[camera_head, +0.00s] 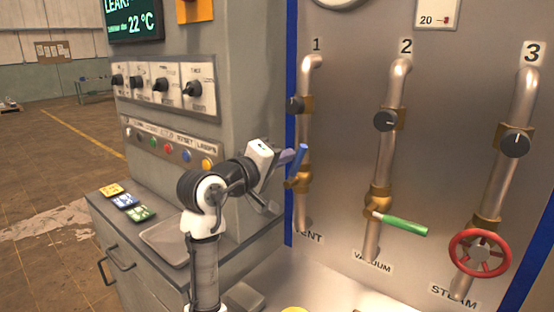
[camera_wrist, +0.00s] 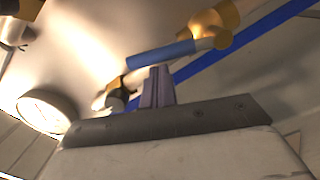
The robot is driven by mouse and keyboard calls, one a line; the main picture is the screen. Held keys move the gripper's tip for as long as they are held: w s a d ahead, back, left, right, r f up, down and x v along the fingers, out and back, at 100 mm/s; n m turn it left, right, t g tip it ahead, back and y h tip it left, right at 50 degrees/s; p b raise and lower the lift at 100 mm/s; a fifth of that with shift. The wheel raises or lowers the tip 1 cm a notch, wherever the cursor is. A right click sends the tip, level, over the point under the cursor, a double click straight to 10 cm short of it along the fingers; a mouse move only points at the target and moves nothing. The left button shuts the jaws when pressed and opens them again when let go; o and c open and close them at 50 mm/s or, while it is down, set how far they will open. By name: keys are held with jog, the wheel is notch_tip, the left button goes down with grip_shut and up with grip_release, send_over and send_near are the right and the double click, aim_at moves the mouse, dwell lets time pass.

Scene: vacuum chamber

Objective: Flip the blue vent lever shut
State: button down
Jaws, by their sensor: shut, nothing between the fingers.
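The blue vent lever (camera_head: 299,158) sits on the brass valve (camera_head: 301,180) of pipe 1, above the VENT label. In the head view it slants steeply upward and a little right. In the wrist view the lever (camera_wrist: 161,54) runs left from the brass valve (camera_wrist: 222,22), just beyond my fingertips. My gripper (camera_head: 286,157) is shut and empty, immediately left of the lever. My gripper's fingers (camera_wrist: 158,84) stand together just below the lever in the wrist view. I cannot tell whether they touch it.
Pipe 2 carries a green lever (camera_head: 402,225) pointing right. Pipe 3 has a red handwheel (camera_head: 480,254). Black knobs (camera_head: 386,121) sit higher on the pipes. A console with switches and coloured buttons (camera_head: 168,147) stands left of my arm, with a grey tray (camera_head: 163,241) on the counter.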

jog(key=s+d+f+m+b, duration=0.3)
jog(key=d+f+m+b, duration=0.2)
jog(key=m, duration=0.7)
jog(key=shift+s+d+f+y+b, duration=0.3)
jog(key=shift+s+d+b, duration=0.1)
jog(key=shift+b, duration=0.75)
jog(key=shift+f, duration=0.1)
